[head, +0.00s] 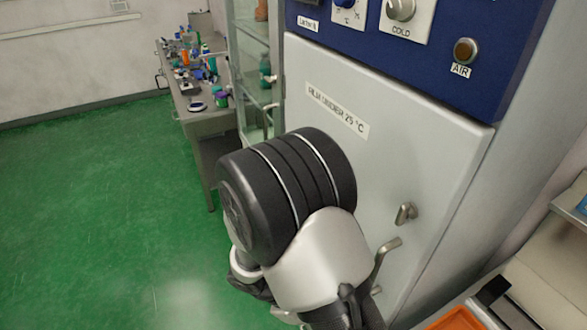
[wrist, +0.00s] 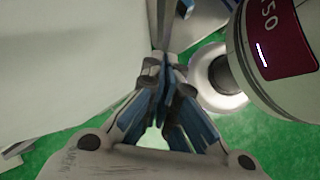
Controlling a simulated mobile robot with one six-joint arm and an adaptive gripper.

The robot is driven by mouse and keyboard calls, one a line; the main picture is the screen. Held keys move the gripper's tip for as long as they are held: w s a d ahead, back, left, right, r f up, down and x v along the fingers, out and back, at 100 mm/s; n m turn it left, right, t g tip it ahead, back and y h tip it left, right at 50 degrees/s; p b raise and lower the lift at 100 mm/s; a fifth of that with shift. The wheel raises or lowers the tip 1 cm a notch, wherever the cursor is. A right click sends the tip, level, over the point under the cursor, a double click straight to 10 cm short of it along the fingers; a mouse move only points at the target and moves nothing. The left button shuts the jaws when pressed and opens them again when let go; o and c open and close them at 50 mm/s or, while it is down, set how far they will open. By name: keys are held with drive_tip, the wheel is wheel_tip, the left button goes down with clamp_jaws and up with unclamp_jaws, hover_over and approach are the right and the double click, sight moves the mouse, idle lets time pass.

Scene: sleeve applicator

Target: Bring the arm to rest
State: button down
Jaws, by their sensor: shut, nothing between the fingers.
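My gripper (wrist: 164,66) shows in the wrist view with its blue-padded fingers drawn together. It is shut and empty. Pale surfaces lie close around its tips, with green floor below and to the right. In the head view my bent arm, with a large black joint, stands in front of a pale grey cabinet door. The arm covers the lower left of that door, and I cannot make out the fingers there.
The cabinet door (head: 415,150) has metal handles (head: 405,213) close to the arm's right. A blue control panel (head: 430,50) is above. An orange tray (head: 457,319) sits at lower right. A cluttered bench (head: 207,122) stands behind. The green floor (head: 90,200) at left is clear.

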drive_tip(key=s+d+r+m+t+y, duration=0.2)
drive_tip(key=s+r+m, duration=0.1)
drive_tip(key=r, duration=0.6)
drive_tip(key=s+d+r+m+t+y, duration=0.1)
drive_tip(key=s+d+r+m+y, duration=0.1)
drive_tip(key=r+m, duration=0.4)
drive_tip(key=s+d+r+m+t+y, duration=0.2)
drive_tip(key=s+r+m+y, duration=0.1)
drive_tip(key=r, duration=0.9)
drive_tip(key=shift+s+d+r+m+t+y, duration=0.35)
drive_tip(key=shift+s+m, duration=0.25)
drive_tip(key=shift+m, duration=0.4)
drive_tip(key=shift+f, duration=0.1)
